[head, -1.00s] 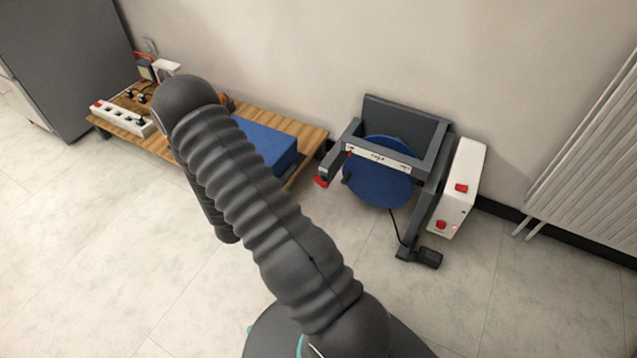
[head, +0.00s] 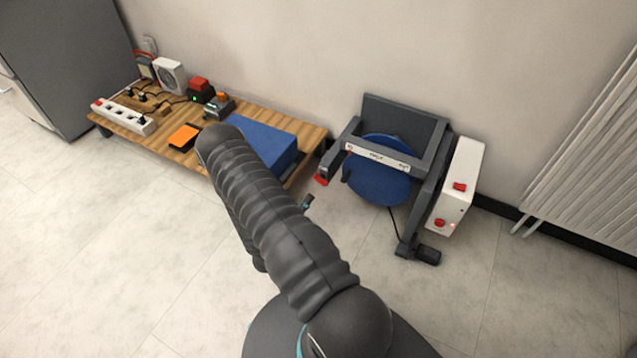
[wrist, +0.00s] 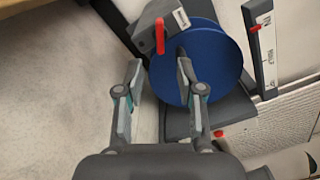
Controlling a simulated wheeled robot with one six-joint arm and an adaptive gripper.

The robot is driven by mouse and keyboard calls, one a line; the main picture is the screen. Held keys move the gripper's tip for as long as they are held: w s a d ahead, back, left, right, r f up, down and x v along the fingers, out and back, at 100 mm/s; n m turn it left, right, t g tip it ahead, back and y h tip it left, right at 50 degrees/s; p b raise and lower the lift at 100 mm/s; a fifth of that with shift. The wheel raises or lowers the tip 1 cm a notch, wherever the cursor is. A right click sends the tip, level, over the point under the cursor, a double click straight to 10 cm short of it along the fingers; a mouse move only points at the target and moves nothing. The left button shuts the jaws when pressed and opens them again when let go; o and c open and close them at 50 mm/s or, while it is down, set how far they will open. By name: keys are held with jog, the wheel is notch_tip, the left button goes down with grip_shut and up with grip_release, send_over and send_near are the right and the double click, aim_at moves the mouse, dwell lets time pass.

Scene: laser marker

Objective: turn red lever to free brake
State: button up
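The red lever (wrist: 160,37) sticks out of a dark grey block in the wrist view, beside the blue disc (wrist: 197,62). In the head view the lever is a small red piece (head: 321,180) at the left front of the grey frame (head: 437,150), with the blue disc (head: 378,185) inside. My gripper (wrist: 160,66) is open and empty. Its fingers point toward the lever, which lies beyond the fingertips, roughly between them in the picture. I see no contact. In the head view my arm hides most of the gripper; only a small finger part shows left of the frame.
A white scale strip (head: 378,157) with a red pointer crosses the frame. A white box (head: 463,175) with red switches stands at its right. A low wooden table (head: 312,137) with a blue block (head: 262,146) and several devices is at left. A radiator (head: 590,165) is far right.

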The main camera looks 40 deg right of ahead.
aim_at(321, 179)
jog(key=x, duration=0.9)
jog(key=shift+d, duration=0.25)
jog(key=shift+w, duration=0.15)
grip_shut()
